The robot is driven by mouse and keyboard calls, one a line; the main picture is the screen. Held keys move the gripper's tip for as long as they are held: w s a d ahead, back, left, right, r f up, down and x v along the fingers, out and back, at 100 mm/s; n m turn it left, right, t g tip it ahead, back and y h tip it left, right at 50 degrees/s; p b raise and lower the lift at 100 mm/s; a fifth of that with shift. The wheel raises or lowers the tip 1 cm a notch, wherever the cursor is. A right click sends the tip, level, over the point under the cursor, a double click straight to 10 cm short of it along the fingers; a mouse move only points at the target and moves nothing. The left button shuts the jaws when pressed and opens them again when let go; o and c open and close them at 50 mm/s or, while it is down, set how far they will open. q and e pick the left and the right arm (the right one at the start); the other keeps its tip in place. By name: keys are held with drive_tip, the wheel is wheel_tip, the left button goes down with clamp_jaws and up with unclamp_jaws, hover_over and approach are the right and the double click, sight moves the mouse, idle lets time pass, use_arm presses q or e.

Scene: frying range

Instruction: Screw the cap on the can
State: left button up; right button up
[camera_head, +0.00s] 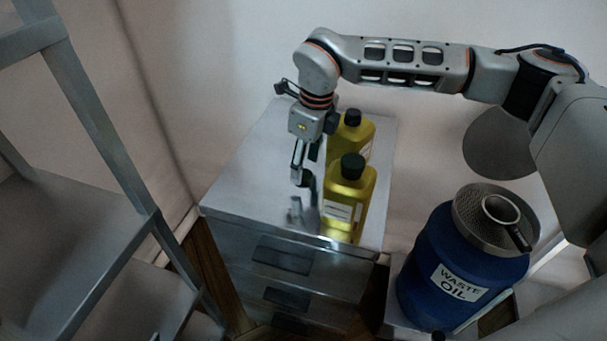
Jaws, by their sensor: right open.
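A yellow can (345,205) with a white label stands upright near the front right of the metal cabinet top. A dark cap (352,166) sits on its neck; whether it is tight I cannot tell. A second yellow can (353,140) with a dark cap (352,117) stands behind it, partly hidden by the front can. My right gripper (304,180) points down just left of the front can, open, with its fingers low over the cabinet top. Dark parts show at its fingertips; I cannot tell whether anything is between them. My left gripper is not in view.
The metal cabinet (250,165) with drawers has free room on its left side. A blue waste oil drum (440,262) with a strainer (502,210) on top stands at the right. A metal rack (75,225) stands at the left.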

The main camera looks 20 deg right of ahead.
sight(304, 175)
drive_tip(key=shift+w+a+f, duration=0.1)
drive_tip(key=shift+f, duration=0.95)
drive_tip(key=c, duration=0.8)
wheel_tip(304, 175, up, 20)
